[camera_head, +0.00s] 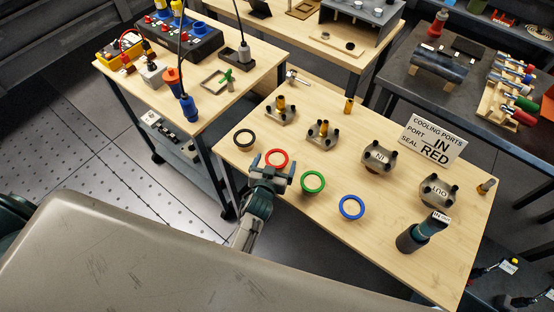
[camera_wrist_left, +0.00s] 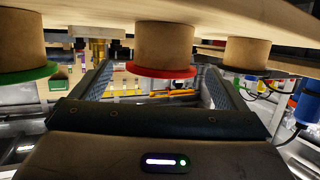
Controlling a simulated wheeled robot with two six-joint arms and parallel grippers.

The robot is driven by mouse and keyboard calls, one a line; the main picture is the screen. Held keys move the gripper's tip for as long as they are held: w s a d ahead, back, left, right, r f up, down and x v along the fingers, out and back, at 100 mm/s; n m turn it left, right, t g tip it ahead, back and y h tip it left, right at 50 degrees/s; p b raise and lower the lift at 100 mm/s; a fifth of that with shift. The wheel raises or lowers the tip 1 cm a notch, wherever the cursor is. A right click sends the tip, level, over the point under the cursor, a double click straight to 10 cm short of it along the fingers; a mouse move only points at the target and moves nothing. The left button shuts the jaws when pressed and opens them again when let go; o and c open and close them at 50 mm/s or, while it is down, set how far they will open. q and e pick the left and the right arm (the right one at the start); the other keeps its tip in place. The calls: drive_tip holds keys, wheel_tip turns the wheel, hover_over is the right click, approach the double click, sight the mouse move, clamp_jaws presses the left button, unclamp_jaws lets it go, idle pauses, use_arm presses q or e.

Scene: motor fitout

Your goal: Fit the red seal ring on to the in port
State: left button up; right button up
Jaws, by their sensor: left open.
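The red seal ring (camera_head: 285,153) lies flat at the left part of the table. In the left wrist view, which looks upside down, the red ring (camera_wrist_left: 165,73) sits on the end of a brown round stand (camera_wrist_left: 165,42). My left gripper (camera_head: 271,167) is open and empty at the near side of the ring. In the wrist view its fingers show either side of the ring; I cannot tell if they touch it. The IN port (camera_head: 379,157) is a grey metal fitting with dark posts, bare of any ring. My right gripper is not in view.
A green ring (camera_head: 313,173), a blue ring (camera_head: 351,198) and a black ring (camera_head: 243,129) are near the gripper. The OUT port (camera_head: 438,190), a sign (camera_head: 432,138) reading port IN, seal RED, and a dark hose end (camera_head: 412,237) are on the right. Brass-topped fittings (camera_head: 321,130) stand behind.

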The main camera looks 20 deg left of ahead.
use_arm(q)
drive_tip(key=shift+w+a+f, duration=0.1)
drive_tip(key=shift+w+f, duration=0.1)
drive_tip(key=shift+w, duration=0.5)
drive_tip(key=shift+s, duration=0.1)
drive_tip(key=c, duration=1)
drive_tip(key=shift+r, duration=0.1)
